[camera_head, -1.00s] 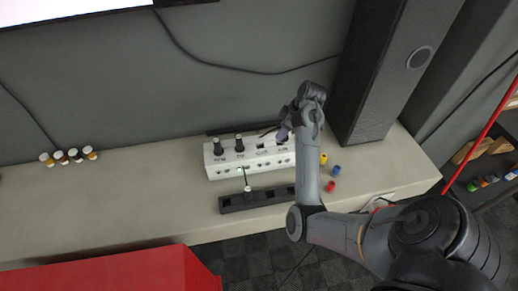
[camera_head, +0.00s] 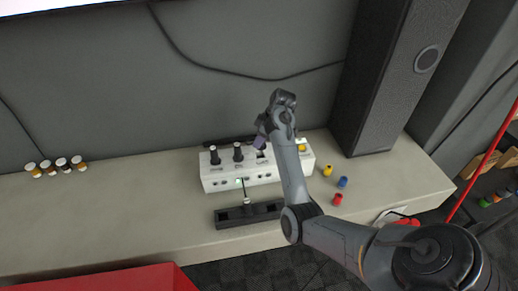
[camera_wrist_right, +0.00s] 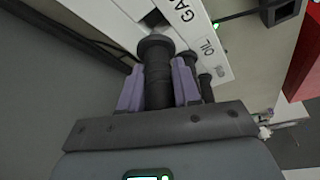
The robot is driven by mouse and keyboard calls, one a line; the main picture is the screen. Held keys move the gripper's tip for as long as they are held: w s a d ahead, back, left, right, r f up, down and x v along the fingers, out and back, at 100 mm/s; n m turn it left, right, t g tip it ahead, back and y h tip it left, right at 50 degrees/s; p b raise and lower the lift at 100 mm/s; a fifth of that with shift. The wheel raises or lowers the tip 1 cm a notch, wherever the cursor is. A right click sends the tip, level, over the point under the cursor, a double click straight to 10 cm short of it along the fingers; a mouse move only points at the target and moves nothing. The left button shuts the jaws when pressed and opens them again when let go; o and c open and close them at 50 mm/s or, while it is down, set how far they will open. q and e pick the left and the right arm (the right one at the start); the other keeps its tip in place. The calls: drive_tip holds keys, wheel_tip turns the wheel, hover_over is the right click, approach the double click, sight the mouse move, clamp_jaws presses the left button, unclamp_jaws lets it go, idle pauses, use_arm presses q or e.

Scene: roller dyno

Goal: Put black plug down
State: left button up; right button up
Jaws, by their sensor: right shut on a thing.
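My right gripper (camera_head: 260,143) is over the third position of the white labelled panel (camera_head: 215,184) in the head view. In the right wrist view its purple fingers (camera_wrist_right: 158,88) are shut around a black plug (camera_wrist_right: 157,75), whose wide cap points toward the panel (camera_wrist_right: 190,22). A dark square opening shows in the panel near that cap; I cannot tell whether they touch. Two other black plugs stand upright in the panel, one at the left (camera_head: 214,155) and one beside it (camera_head: 238,153). A yellow piece (camera_head: 302,147) is at the panel's right end. My left gripper is not in view.
A black slotted rack (camera_head: 228,218) lies in front of the panel, with a thin upright piece (camera_head: 246,197) at it. Yellow (camera_head: 327,170), blue (camera_head: 343,182) and red (camera_head: 338,199) pieces lie right of the panel. A tall speaker (camera_head: 385,85) stands behind them.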

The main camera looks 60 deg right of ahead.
drive_tip(key=shift+w+a+f, duration=0.1)
drive_tip(key=shift+f, duration=1.95)
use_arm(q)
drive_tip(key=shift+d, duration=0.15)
use_arm(e)
drive_tip(key=shift+f, duration=0.25)
drive_tip(key=o, duration=1.1)
